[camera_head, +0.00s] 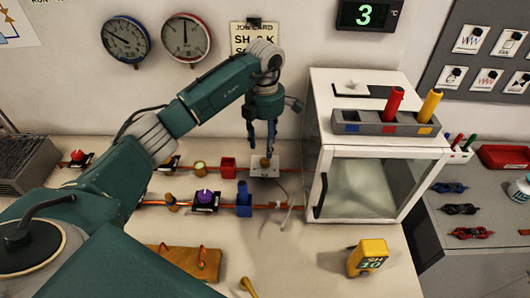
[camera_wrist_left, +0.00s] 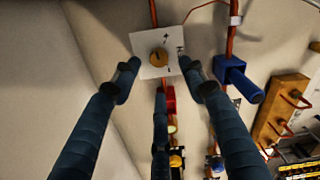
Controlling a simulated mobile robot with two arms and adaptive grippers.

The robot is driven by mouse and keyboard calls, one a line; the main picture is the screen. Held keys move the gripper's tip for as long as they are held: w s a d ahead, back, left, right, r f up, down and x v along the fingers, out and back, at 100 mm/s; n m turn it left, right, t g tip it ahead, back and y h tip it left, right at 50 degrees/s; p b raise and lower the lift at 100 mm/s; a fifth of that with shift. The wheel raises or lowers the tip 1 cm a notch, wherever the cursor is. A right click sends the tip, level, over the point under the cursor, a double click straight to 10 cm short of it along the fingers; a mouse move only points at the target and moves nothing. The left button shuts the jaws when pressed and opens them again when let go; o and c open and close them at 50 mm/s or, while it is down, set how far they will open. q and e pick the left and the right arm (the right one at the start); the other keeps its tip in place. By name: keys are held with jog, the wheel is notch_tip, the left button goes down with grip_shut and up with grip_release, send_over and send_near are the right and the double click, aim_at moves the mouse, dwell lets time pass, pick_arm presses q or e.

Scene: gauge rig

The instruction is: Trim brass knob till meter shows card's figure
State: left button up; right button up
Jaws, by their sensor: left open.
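The brass knob (camera_head: 265,161) sits on a white plate (camera_head: 256,172) on the upper copper pipe; the left wrist view shows the knob (camera_wrist_left: 158,57) and plate (camera_wrist_left: 147,70) from above. My left gripper (camera_head: 262,147) points down just over it, its blue fingers open; in the left wrist view the fingertips (camera_wrist_left: 162,75) flank the plate, apart from the knob. My right gripper is out of view.
A white cabinet (camera_head: 361,189) with a glass door stands right of the knob. A blue valve (camera_head: 243,200), purple knob (camera_head: 205,197) and red part (camera_head: 228,168) lie along the pipes. Two gauges (camera_head: 126,39) and a display reading 3 °C (camera_head: 369,15) hang on the wall.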

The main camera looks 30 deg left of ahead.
aim_at(265, 160)
pick_arm(q)
notch_tip(265, 160, down, 6)
jog(key=shift+w+r+p, duration=0.1)
jog(key=shift+r+p, duration=0.05)
jog(key=shift+p, duration=0.6)
jog(key=shift+f, duration=0.5)
grip_shut()
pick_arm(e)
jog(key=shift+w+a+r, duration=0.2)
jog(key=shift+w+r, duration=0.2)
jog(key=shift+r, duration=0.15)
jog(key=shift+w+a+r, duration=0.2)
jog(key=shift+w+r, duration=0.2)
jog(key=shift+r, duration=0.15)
